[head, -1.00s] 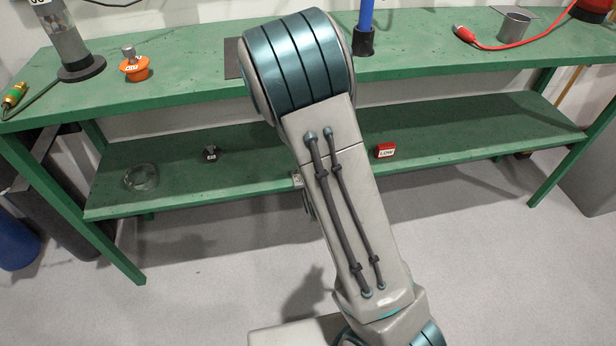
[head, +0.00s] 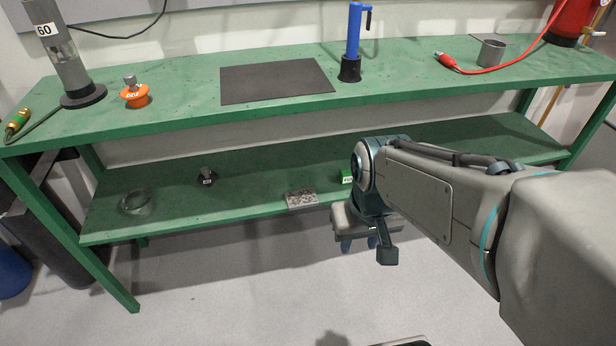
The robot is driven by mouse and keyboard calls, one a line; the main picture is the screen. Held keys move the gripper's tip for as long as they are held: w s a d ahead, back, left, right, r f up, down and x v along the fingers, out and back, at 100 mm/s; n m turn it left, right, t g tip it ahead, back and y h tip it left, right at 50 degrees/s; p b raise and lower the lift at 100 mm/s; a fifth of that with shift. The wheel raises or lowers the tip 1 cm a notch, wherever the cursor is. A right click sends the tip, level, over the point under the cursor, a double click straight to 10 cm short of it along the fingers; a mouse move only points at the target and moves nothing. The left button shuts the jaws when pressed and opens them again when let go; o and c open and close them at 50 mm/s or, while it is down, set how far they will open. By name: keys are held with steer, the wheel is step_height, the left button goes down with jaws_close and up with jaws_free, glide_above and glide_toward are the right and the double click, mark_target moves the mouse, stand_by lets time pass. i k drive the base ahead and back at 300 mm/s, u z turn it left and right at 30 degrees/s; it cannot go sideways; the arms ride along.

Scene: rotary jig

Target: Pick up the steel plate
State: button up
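A small grey speckled plate (head: 301,199), which looks like the steel plate, lies flat at the front edge of the bench's lower shelf, near the middle. My gripper (head: 359,245) hangs to the right of it and in front of the shelf, pointing down. Its two bluish fingers show apart and look empty. The gripper does not touch the plate. My arm comes in from the right and covers part of the lower shelf.
The green bench's lower shelf (head: 260,170) also holds a green block (head: 346,177), a black knob (head: 207,177) and a clear ring (head: 136,202). Above are a dark mat (head: 275,80), a blue tool in a black stand (head: 350,68) and an orange knob (head: 134,95). The upper tabletop overhangs the shelf.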

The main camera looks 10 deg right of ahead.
mark_target(299, 199)
steer(key=z, duration=0.5)
steer(key=k, duration=1.15)
steer(key=u, duration=0.2)
steer(key=i, duration=1.7)
steer(key=z, duration=0.6)
